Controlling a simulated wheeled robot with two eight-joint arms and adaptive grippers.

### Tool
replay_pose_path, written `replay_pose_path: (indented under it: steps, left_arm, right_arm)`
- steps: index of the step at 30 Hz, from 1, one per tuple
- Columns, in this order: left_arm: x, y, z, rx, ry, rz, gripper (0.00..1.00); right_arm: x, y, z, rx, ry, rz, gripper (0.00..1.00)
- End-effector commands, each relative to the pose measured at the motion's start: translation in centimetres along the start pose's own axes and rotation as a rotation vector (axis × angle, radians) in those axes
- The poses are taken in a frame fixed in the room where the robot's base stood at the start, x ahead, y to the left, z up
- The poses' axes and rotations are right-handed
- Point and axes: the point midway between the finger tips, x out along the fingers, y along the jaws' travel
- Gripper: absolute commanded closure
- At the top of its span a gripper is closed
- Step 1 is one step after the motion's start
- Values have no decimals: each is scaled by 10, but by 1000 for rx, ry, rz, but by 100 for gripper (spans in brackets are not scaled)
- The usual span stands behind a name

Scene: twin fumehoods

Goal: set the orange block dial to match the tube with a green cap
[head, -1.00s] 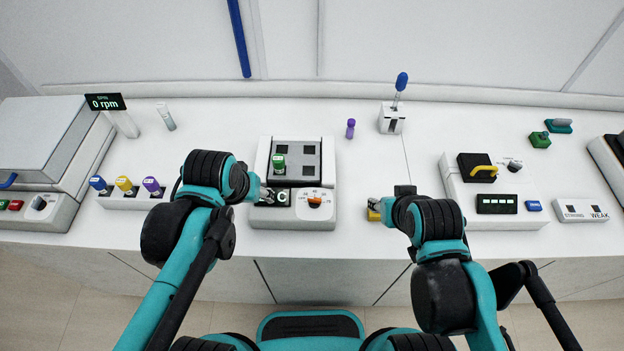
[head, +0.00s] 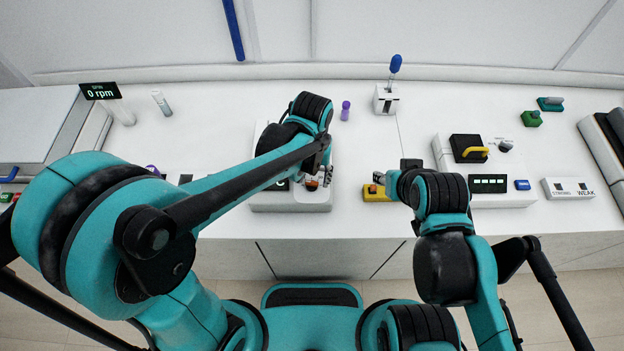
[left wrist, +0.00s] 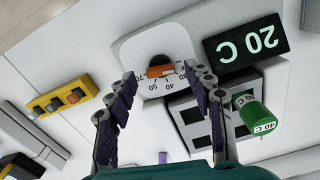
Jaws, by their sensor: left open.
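The orange dial (left wrist: 160,71) sits on the front of the white block heater (left wrist: 122,48), with scale numbers printed beside it. It also shows in the head view (head: 312,184). The block's black display (left wrist: 247,42) reads 20 C. The tube with a green cap (left wrist: 256,115) stands in the block and its label reads 40 C; my left arm hides it in the head view. My left gripper (left wrist: 160,78) is open, its fingertips either side of the dial; contact cannot be told. My right gripper (head: 379,177) is beside a yellow block; its jaws are unclear.
The yellow block (head: 376,193) with knobs lies right of the heater. A purple-capped tube (head: 346,110) and a white holder (head: 386,101) with a blue-topped tool stand behind. A white device with a yellow handle (head: 475,152) is at the right.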

Motion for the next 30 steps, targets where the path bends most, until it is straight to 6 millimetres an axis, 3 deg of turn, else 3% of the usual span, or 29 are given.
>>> replay_pose_path:
  steps: [4,12,13,18,30]
  left_arm:
    - [13,0,0,0,0,0,48]
    - [14,0,0,0,1,0,48]
    - [14,0,0,0,1,0,50]
    - [14,0,0,0,1,0,95]
    - [14,0,0,42,1,0,98]
  right_arm:
    - [3,0,2,0,0,0,60]
    - [3,0,2,0,0,0,60]
    - [3,0,2,0,0,0,60]
    - [3,0,2,0,0,0,60]
    - [4,0,2,0,0,0,60]
